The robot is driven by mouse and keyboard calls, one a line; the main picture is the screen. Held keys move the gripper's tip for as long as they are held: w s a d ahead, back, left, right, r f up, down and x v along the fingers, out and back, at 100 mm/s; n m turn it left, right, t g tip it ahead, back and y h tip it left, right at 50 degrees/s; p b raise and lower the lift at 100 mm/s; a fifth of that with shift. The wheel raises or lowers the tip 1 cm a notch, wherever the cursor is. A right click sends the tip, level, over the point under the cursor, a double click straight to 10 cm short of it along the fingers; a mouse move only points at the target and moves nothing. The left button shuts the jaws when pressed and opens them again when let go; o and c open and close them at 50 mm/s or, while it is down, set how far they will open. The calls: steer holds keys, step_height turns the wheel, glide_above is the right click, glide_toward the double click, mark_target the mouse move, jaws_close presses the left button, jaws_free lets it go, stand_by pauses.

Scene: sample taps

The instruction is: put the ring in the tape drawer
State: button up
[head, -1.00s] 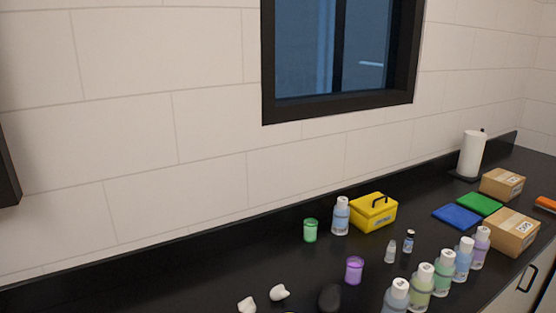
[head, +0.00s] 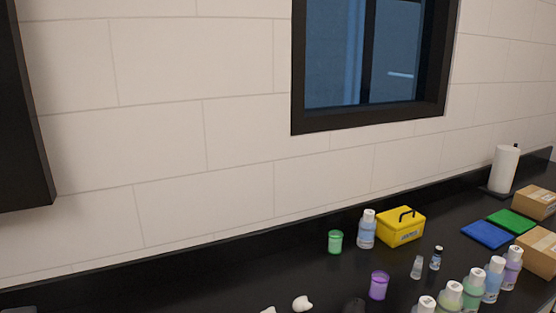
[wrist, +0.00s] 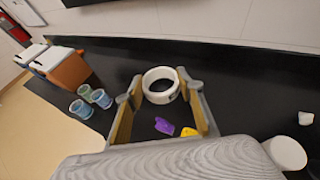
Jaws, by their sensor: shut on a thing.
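In the wrist view my gripper (wrist: 158,86) is shut on a white ring (wrist: 161,98), which sits between the fingertips with its opening facing the camera. The ring appears above the black counter (wrist: 235,95). The head view shows neither my gripper nor the ring. I cannot identify a tape drawer in either view.
Several cups (wrist: 101,98) and orange-and-white boxes (wrist: 68,68) stand left. The head view shows a yellow toolbox (head: 400,228), bottles (head: 367,230) and a dark cabinet (head: 20,120).

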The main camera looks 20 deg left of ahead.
steer(key=s+d+r+n+g, duration=0.1)
steer(key=s+d+r, duration=0.1)
steer(key=d+r, duration=0.3)
steer(key=shift+r, duration=0.85)
stand_by(0.5)
steer(key=shift+s, duration=0.1)
steer(key=shift+a+f, duration=0.1)
steer(key=shift+a, duration=0.05)
stand_by(0.6)
steer(key=w+a+f+m+t+h, duration=0.1)
steer(key=w+a+f+m+t, duration=0.15)
steer(key=a+f, duration=0.75)
steer(key=w+a+f+m+t, duration=0.1)
steer(key=w+a+f, duration=0.2)
steer(key=a+f, duration=0.75)
steer(key=s+a+f, duration=0.6)
steer(key=a+f, duration=0.2)
steer(key=shift+s+a+f+n, duration=0.25)
steer(key=shift+f+n, duration=0.05)
steer(key=shift+n, duration=0.05)
stand_by(0.9)
steer(key=shift+g, duration=0.25)
